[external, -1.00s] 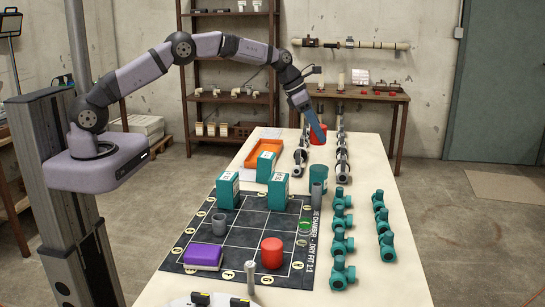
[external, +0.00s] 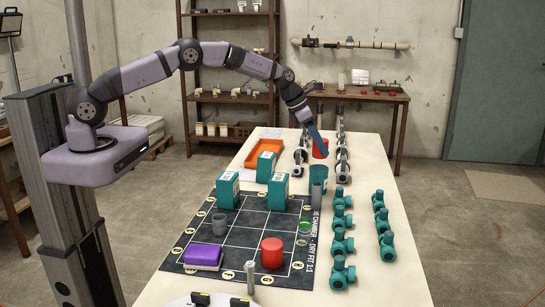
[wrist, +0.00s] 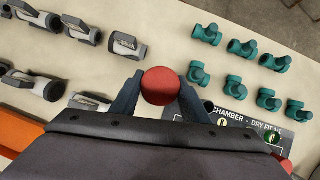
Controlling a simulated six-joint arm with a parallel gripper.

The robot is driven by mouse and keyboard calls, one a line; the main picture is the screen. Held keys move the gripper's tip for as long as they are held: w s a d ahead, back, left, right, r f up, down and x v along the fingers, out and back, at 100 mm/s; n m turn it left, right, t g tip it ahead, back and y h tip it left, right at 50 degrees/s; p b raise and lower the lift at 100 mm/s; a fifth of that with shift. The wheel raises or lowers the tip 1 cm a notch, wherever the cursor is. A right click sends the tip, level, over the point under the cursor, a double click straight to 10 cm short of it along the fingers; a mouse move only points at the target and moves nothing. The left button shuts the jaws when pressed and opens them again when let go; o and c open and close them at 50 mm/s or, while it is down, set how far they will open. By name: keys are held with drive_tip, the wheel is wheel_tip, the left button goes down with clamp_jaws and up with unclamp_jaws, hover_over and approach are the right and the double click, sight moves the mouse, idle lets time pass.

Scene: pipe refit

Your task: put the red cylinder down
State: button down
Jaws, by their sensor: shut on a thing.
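My gripper (wrist: 160,95) is shut on a red cylinder (wrist: 160,83), seen end-on between the two fingers in the wrist view. In the external view the held red cylinder (external: 320,149) shows partly behind the blue fingers, near the far part of the table. I cannot tell how far its lower end is from the table top. A second red cylinder (external: 272,252) stands on the black gridded mat (external: 255,222), at its front right.
Grey valves (external: 342,160) stand in rows around the held cylinder. Teal valves (external: 342,243) fill the right side. An orange tray (external: 262,157) lies left.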

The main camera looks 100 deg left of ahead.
sight(319, 153)
drive_tip(key=shift+f+p, duration=0.65)
drive_tip(key=shift+f, duration=1.15)
drive_tip(key=shift+f, duration=0.2)
drive_tip(key=c, duration=1)
unclamp_jaws()
drive_tip(key=shift+s+r, duration=0.15)
drive_tip(key=shift+r, duration=0.15)
drive_tip(key=b+v, duration=0.3)
drive_tip(key=v, duration=0.8)
drive_tip(key=shift+s+r, duration=0.2)
drive_tip(key=shift+d, duration=0.15)
